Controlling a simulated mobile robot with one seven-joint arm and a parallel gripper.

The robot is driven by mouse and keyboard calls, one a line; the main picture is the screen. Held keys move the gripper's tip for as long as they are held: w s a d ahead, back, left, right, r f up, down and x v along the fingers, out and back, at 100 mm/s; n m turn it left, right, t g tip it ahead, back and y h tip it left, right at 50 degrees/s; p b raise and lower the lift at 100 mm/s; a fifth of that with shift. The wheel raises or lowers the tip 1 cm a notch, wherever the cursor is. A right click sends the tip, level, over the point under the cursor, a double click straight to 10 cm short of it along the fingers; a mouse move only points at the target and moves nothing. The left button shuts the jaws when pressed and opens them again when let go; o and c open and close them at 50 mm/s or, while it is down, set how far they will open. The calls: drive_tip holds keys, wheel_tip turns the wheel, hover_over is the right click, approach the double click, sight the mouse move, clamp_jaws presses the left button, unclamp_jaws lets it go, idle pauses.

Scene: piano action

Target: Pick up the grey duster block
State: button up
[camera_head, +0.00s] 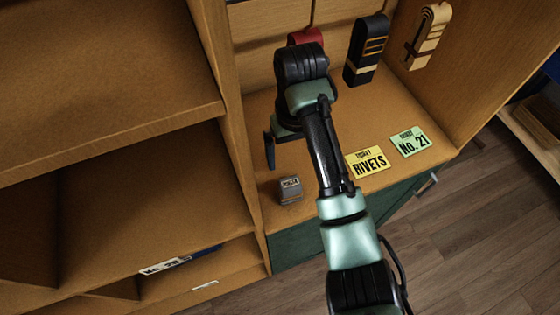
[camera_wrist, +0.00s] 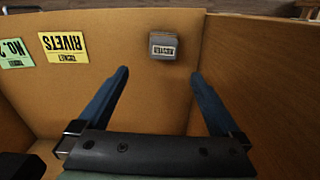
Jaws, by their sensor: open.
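The grey duster block (camera_head: 289,190) is a small grey block with a printed label. It rests on the wooden shelf floor, near the front edge and the left wall. My gripper (camera_head: 269,152) is behind and above it in the head view, apart from it. In the wrist view the duster block (camera_wrist: 163,46) lies ahead of the fingertips, a little right of the middle between them. My gripper (camera_wrist: 158,74) is open and empty there, its two blue fingers spread wide. No part of the block is between the fingers.
A yellow RIVETS card (camera_head: 367,162) and a green No. 21 card (camera_head: 410,142) lie right of the block. A black strapped item (camera_head: 366,50), a tan one (camera_head: 428,36) and a red one (camera_head: 305,36) hang behind. The wooden divider (camera_head: 235,130) stands close on the left.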

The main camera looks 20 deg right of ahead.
sight(289, 181)
drive_tip(key=f+b, duration=0.3)
drive_tip(key=f, duration=0.3)
drive_tip(key=shift+s+f, duration=0.2)
drive_tip(key=shift+a+f+p, duration=0.15)
drive_tip(key=shift+f+p, duration=0.15)
drive_tip(key=shift+f, duration=1.3)
drive_tip(key=shift+a+f+p, duration=0.15)
drive_tip(key=shift+f+p, duration=0.15)
drive_tip(key=shift+f, duration=1.25)
drive_tip(key=c, duration=1.5)
drive_tip(key=shift+o, duration=0.2)
drive_tip(key=shift+r, duration=0.1)
wheel_tip(289, 181, up, 10)
drive_tip(key=shift+f, duration=0.1)
